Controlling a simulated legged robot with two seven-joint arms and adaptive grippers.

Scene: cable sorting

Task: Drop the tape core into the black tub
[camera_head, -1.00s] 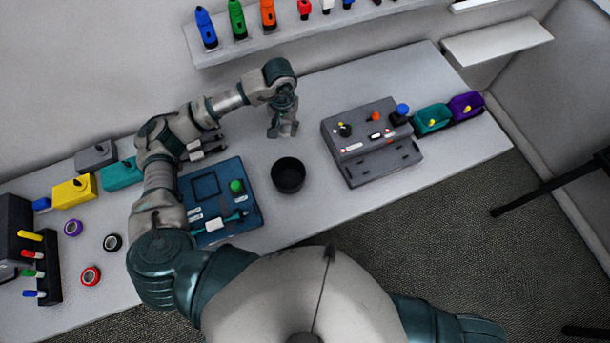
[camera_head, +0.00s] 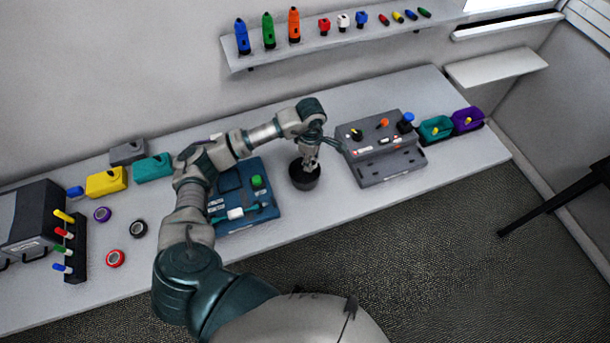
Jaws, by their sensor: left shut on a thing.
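The black tub (camera_head: 304,179) is a small round dark container on the table, right of the blue board. My left gripper (camera_head: 310,166) points down directly over the tub, with its fingertips at or just inside the mouth. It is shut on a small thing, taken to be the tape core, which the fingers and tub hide. I cannot tell whether the fingers touch the tub. My right gripper is out of view.
A blue board (camera_head: 262,215) with a green button lies left of the tub. A grey control box (camera_head: 385,165) stands close on its right. Rolls of red (camera_head: 115,258), black (camera_head: 138,228) and purple (camera_head: 102,214) tape lie at the left. Table in front of the tub is clear.

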